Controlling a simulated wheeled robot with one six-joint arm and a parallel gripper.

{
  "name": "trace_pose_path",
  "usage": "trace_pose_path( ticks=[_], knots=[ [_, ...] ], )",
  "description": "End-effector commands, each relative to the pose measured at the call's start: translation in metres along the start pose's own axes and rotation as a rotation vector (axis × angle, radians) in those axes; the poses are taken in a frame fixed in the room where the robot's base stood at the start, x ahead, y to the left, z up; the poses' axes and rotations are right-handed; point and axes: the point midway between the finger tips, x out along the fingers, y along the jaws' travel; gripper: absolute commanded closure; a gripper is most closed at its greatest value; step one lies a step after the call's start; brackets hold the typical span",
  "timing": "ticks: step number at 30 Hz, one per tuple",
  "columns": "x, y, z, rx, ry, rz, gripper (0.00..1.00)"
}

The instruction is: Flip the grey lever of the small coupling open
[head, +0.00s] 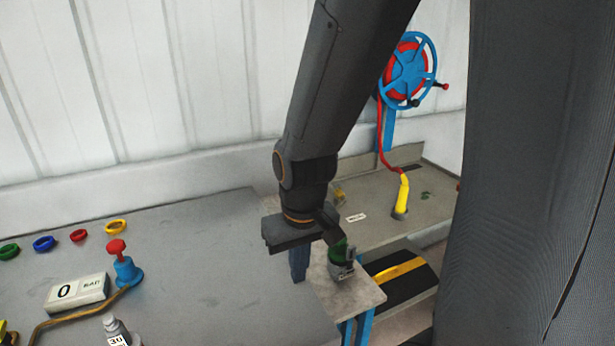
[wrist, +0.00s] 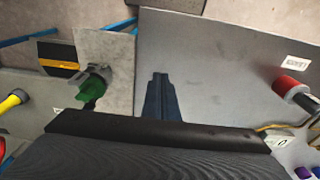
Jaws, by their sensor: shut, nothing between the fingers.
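The small coupling, a green fitting with grey metal parts (head: 341,264), stands on a pale speckled plate (head: 352,294) at the bench's right end. In the wrist view the coupling (wrist: 92,86) is left of my fingers, its grey part toward the top of the picture. I cannot tell clearly how its grey lever lies. My gripper (head: 299,276) points down just left of the coupling in the head view, apart from it. In the wrist view my gripper (wrist: 160,78) shows its two fingers together, with nothing between them.
A yellow connector (head: 402,196) on a red hose from the blue reel (head: 408,70) stands behind. The grey bench (head: 190,250) holds a gauge display (head: 78,292), a red-topped blue valve (head: 125,268) and several coloured rings.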

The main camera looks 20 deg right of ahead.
Motion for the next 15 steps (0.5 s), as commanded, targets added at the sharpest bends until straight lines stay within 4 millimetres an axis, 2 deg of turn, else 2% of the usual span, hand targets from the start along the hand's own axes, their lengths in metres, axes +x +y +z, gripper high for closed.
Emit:
trace_pose_path(
  ticks=[7, 9, 11, 14, 15],
  knots=[
    [0.001, 0.0, -0.001, 0.004, 0.003, 0.0, 1.0],
    [0.004, 0.004, -0.007, 0.029, 0.019, 0.004, 1.0],
    [0.009, 0.01, -0.02, 0.08, 0.054, 0.009, 1.0],
    [0.024, 0.028, -0.056, 0.228, 0.158, 0.014, 1.0],
    [0.031, 0.037, -0.075, 0.306, 0.215, 0.01, 1.0]
  ],
)
